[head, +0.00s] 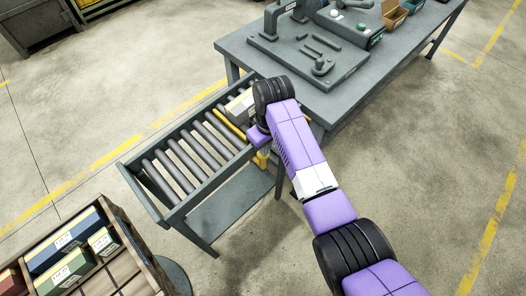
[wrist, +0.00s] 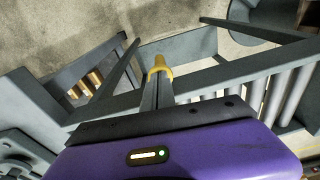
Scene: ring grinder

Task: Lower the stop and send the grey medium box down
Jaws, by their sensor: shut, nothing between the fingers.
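A pale grey box (head: 239,104) sits on the roller conveyor (head: 160,212) at its upper end, partly hidden behind my arm. A yellow bar, the stop (head: 230,125), lies across the rollers just below the box. A yellow lever end (head: 262,159) shows at the conveyor's near side, under my gripper. In the wrist view, my gripper (wrist: 157,92) is shut and empty, its fingers side by side. The yellow lever end (wrist: 160,68) shows right at the fingertips; I cannot tell whether they touch. In the head view my wrist hides most of the gripper.
A grey workbench (head: 350,98) with a fixture plate and small bins stands beyond the conveyor's upper end. A wooden crate (head: 140,240) with blue and green boxes stands near the conveyor's lower end. The rollers below the stop are clear.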

